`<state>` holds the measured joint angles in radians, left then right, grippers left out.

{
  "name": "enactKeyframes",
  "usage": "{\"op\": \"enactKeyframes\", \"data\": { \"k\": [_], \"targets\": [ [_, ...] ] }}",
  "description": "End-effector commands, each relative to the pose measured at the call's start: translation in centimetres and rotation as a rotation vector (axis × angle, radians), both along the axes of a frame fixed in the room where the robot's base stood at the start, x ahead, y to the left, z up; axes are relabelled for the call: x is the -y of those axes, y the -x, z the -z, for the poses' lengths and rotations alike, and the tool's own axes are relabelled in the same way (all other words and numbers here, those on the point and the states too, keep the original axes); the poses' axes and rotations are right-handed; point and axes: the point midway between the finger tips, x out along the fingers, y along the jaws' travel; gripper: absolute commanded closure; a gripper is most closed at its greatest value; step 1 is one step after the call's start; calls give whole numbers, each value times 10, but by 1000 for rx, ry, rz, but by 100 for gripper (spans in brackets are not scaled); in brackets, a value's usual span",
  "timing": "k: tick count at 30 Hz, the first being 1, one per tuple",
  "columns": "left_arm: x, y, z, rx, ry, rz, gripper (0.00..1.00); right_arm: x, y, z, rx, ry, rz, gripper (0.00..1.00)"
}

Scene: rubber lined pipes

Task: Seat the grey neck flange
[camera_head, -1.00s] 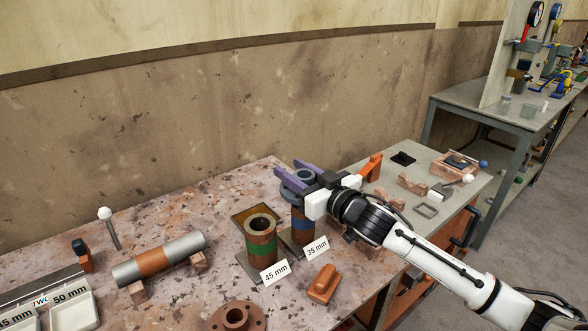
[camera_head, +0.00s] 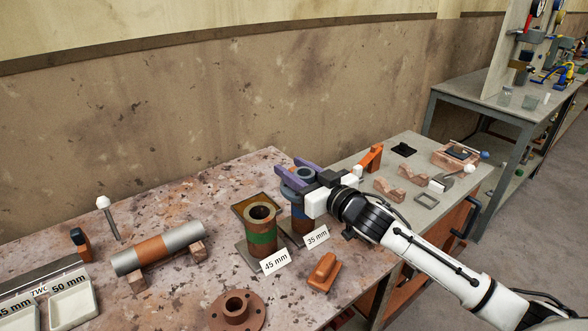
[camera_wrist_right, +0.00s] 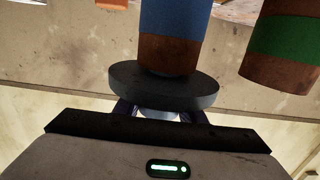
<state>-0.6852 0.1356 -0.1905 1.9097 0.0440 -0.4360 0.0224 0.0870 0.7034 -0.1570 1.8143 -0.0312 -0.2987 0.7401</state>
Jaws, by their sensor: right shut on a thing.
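The grey neck flange (camera_head: 303,174) is a round, blue-grey disc with a central ring, held between the purple fingers of my right gripper (camera_head: 298,177). It is at the top of the upright blue-banded pipe (camera_head: 299,213) by the 35 mm card. In the right wrist view the flange (camera_wrist_right: 163,87) shows as a roughly level disc against the bare brown end of the blue-banded pipe (camera_wrist_right: 175,25). Whether it is fully down on the pipe I cannot tell. My left gripper is not in view.
A green-banded pipe (camera_head: 261,233) stands close to the left, by the 45 mm card (camera_head: 275,262). A brown flange (camera_head: 237,310) and an orange block (camera_head: 323,271) lie in front. A grey pipe (camera_head: 158,249) lies on blocks at left. Several small parts lie to the right.

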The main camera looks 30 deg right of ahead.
Motion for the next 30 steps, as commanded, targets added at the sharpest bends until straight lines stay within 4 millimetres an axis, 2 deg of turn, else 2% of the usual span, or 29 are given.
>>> {"op": "enactKeyframes", "data": {
  "k": [18, 19, 22, 30],
  "targets": [
    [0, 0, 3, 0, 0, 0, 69, 0, 0, 6, 4, 0, 0, 100],
    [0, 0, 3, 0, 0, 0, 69, 0, 0, 6, 4, 1, -1, 59],
    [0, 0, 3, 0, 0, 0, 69, 0, 0, 6, 3, 1, 0, 42],
    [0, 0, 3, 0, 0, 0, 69, 0, 0, 10, -4, 0, 1, 42]
  ]
}}
